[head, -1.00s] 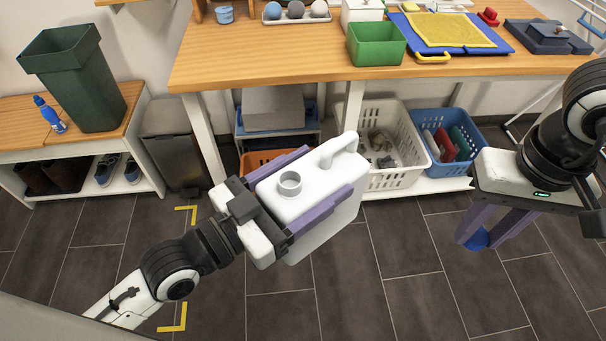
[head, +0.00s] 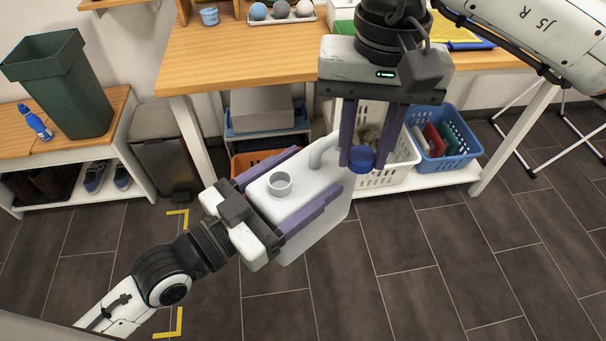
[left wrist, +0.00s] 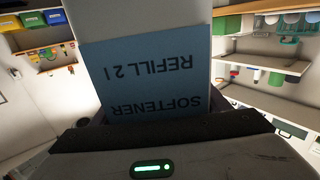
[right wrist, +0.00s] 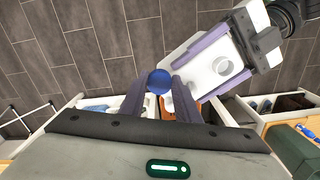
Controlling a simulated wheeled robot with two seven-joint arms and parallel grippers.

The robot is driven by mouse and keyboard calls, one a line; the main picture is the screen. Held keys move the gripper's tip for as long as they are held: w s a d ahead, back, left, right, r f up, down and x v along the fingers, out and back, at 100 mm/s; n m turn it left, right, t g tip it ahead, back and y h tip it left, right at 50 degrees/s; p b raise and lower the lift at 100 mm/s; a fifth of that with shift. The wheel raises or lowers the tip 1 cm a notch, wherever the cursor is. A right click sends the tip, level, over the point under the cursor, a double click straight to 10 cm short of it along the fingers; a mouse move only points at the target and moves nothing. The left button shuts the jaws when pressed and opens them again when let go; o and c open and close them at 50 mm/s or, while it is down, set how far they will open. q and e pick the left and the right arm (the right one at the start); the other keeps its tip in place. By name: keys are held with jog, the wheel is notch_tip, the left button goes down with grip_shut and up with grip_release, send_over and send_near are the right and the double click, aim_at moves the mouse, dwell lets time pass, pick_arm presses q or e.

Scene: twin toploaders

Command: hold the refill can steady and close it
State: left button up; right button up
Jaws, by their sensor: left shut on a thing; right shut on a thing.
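The white refill can (head: 309,190) has a bare round neck (head: 280,184) and a handle on top. My left gripper (head: 283,185) is shut on it across its sides and holds it up in the air, slightly tilted. The can's blue label (left wrist: 150,75), upside down, fills the middle of the left wrist view. My right gripper (head: 362,160) is shut on a blue cap (head: 362,159), held at its fingertips to the right of the can's handle, apart from the neck. The right wrist view shows the cap (right wrist: 160,82) between the fingertips and the open neck (right wrist: 223,65) to its right.
The wooden table (head: 240,62) stands behind, with a white basket (head: 398,165) and a blue basket (head: 447,140) on its lower shelf. A grey bin (head: 165,155) and a shoe bench (head: 90,185) are at left. The tiled floor in front is clear.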

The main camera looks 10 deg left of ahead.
send_near(278, 171)
jog(key=s, duration=0.2)
jog(key=shift+w+d+f+n, duration=0.1)
jog(key=shift+d+f+n, duration=0.1)
jog(key=shift+d+n, duration=0.1)
jog(key=shift+f, duration=2.05)
jog(key=shift+f, duration=0.9)
jog(key=shift+f, duration=0.55)
